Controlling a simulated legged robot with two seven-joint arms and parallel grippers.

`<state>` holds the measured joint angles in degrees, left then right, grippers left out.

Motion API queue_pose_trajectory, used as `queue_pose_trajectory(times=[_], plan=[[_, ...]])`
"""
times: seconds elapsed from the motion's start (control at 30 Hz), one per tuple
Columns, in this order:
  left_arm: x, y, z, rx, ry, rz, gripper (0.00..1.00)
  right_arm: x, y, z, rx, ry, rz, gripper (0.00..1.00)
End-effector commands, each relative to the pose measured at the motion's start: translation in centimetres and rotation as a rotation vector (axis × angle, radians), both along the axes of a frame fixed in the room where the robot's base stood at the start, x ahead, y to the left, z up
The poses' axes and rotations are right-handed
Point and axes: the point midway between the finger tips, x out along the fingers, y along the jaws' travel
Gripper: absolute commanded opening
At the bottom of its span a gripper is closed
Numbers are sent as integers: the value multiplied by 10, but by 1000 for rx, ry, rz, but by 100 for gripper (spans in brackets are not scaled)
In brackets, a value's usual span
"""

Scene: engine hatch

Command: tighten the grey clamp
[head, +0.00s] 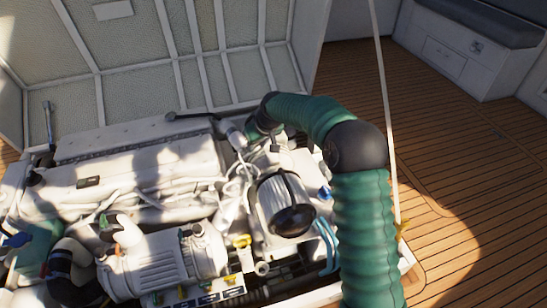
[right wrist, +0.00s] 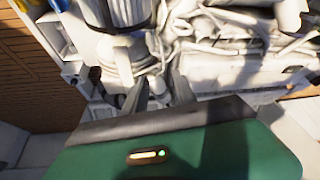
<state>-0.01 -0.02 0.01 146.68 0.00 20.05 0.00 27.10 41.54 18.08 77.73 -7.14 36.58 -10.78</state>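My right arm, in green sleeves, reaches over the engine in the head view. Its gripper (head: 234,135) is low over the engine's far side, mostly hidden by the arm and pale hoses. In the right wrist view my right gripper (right wrist: 159,92) has its two grey fingers apart, pointing at pale engine pipes and fittings. Small pale and grey fittings (right wrist: 150,70) lie just beyond the fingertips. I cannot tell which of them is the grey clamp, nor whether the fingers touch it. My left gripper is not in view.
The white engine (head: 130,170) sits in the hatch, with a ribbed white cylinder (head: 268,205) near the arm. The raised hatch lid (head: 140,75) stands behind. A thin pale rod (head: 384,90) rises at right. Wooden deck (head: 450,150) is clear at right.

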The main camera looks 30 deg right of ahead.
Motion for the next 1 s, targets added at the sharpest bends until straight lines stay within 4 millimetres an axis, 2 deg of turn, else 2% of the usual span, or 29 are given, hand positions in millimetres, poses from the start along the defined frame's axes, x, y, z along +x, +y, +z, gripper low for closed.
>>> queue_pose_trajectory(times=[0.07, 0.17, 0.27, 0.7, 0.83, 1.0], plan=[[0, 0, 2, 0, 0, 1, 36, -17, -7, -4, -16, 59, -4, 33], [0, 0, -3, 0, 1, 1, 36, -19, -9, -15, -18, 79, -5, 33], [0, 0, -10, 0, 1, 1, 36, -13, -10, -34, -15, 78, -5, 33], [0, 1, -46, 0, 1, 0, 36, 31, -11, -139, -11, 73, -4, 33], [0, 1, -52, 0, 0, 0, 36, 40, -11, -156, -13, 71, -4, 33], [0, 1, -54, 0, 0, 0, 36, 44, -11, -163, -13, 71, -4, 33]])
